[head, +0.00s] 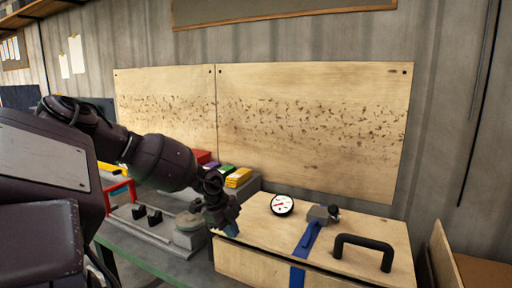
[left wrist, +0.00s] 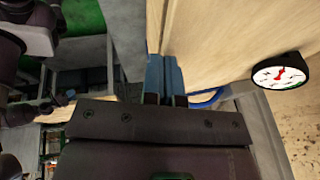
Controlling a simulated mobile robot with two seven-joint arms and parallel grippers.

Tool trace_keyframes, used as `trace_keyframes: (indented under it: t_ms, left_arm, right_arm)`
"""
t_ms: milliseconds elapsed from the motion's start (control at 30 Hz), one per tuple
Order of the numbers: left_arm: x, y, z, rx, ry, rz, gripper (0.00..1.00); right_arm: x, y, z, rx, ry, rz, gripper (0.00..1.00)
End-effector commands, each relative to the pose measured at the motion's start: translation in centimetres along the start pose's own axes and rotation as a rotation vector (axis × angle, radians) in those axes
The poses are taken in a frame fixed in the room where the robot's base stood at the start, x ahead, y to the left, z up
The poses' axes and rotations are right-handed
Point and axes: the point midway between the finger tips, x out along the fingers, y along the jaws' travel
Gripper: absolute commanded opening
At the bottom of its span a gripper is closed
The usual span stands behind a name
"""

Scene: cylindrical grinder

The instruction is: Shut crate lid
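The wooden crate (head: 262,268) stands at the lower right of the head view. Its light wooden lid (head: 262,232) lies roughly flat on top, with a dark seam along the front; I cannot tell whether it is fully down. A black handle (head: 363,247) and a blue strap (head: 306,240) are on it. My left gripper (head: 232,225) is at the lid's left edge, pointing down. In the left wrist view its blue fingers (left wrist: 165,72) appear together beside the wooden edge (left wrist: 220,40); contact is unclear. My right gripper is not in view.
A round white dial gauge (head: 282,205) and a small grey clamp-like part (head: 322,214) sit on the lid. A grey machine with coloured boxes (head: 238,177) stands behind my left arm. A wooden panel (head: 445,258) stands at the far right.

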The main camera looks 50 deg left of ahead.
Motion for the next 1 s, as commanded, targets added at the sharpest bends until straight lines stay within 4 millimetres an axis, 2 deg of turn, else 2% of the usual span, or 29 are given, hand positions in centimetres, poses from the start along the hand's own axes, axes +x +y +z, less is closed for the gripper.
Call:
trace_keyframes:
  t_ms: [33,167,400,600,1000]
  left_arm:
    - [0.8,0.2,0.3,-0.001,-0.001,0.004,0.0]
    - [1.8,0.5,0.7,-0.001,-0.001,0.003,0.0]
    - [2.9,0.9,1.1,-0.001,-0.001,0.004,0.0]
    - [3.3,1.2,1.2,-0.002,0.001,0.007,0.0]
    - [3.3,1.5,1.2,-0.006,0.002,0.015,0.0]
  right_arm:
    - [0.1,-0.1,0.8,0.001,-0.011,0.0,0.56]
    - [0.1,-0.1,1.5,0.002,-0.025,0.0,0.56]
    - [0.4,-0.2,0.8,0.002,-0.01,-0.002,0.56]
    - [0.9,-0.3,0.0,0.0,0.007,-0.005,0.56]
    - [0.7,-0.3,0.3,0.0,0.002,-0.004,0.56]
